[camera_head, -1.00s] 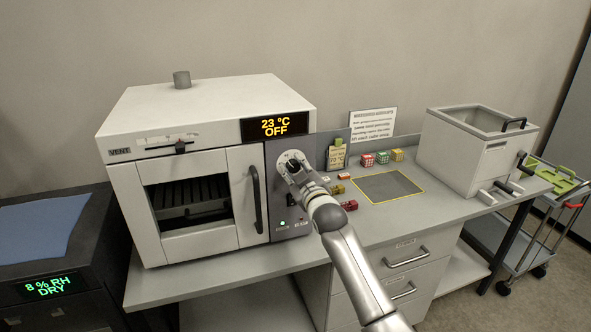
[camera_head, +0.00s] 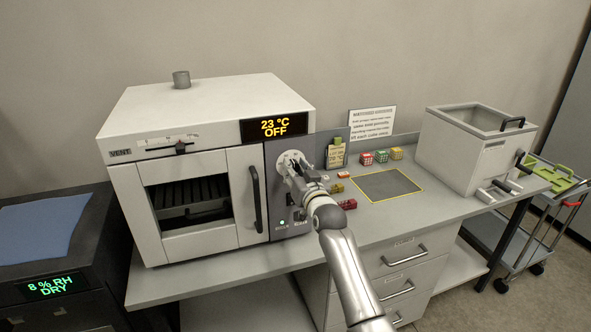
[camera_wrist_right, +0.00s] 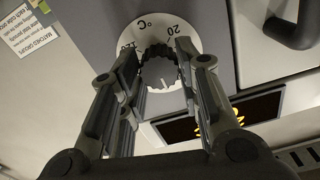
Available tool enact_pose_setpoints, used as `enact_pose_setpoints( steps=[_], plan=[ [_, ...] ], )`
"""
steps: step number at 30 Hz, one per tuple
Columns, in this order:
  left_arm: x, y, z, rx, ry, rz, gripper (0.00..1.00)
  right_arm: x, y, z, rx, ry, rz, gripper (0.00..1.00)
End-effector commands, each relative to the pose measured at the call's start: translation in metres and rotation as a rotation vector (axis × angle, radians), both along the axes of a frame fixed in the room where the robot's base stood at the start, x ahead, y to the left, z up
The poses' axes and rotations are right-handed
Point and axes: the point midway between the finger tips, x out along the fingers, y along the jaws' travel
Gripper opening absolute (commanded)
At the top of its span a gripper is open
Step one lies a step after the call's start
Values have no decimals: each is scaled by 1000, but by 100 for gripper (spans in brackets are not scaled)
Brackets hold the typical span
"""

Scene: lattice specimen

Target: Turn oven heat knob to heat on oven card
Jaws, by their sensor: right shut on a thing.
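The white oven (camera_head: 200,110) stands on the bench, its display (camera_head: 277,127) reading 23 °C OFF. Its round heat knob (camera_wrist_right: 160,72) has a dark ribbed rim and a white pointer mark, on a white dial with 20 and 120 marked. My right gripper (camera_wrist_right: 157,55) is shut on the knob, one finger each side; in the head view the gripper (camera_head: 295,170) hides most of the dial. The oven card (camera_head: 336,156), small and yellowish, stands right of the control panel; its text is too small to read. My left gripper is not in view.
Small coloured blocks (camera_head: 367,159) and a yellow-edged mat (camera_head: 388,186) lie right of my arm. A grey box (camera_head: 470,150) stands farther right. The oven's door handle (camera_head: 256,198) is close left of the knob.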

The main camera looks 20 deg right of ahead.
Motion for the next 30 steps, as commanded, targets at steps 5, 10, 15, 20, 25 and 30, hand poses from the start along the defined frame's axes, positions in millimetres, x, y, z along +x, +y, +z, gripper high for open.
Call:
enact_pose_setpoints(
  steps=[5, 10, 15, 20, 25, 30],
  plan=[
    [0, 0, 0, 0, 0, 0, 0, 0, 0, -3, 24, 7, 1, 7],
    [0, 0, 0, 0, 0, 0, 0, 0, 0, -3, 28, 7, 1, 7],
    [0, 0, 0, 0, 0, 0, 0, 0, 0, -3, 28, 7, 1, 7],
    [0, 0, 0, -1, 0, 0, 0, 0, 0, -3, 27, 6, 1, 44],
    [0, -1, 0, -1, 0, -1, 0, 0, 0, -1, 27, 4, 1, 53],
    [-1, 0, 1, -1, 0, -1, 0, 0, 0, -1, 27, 3, 0, 53]
  ],
)
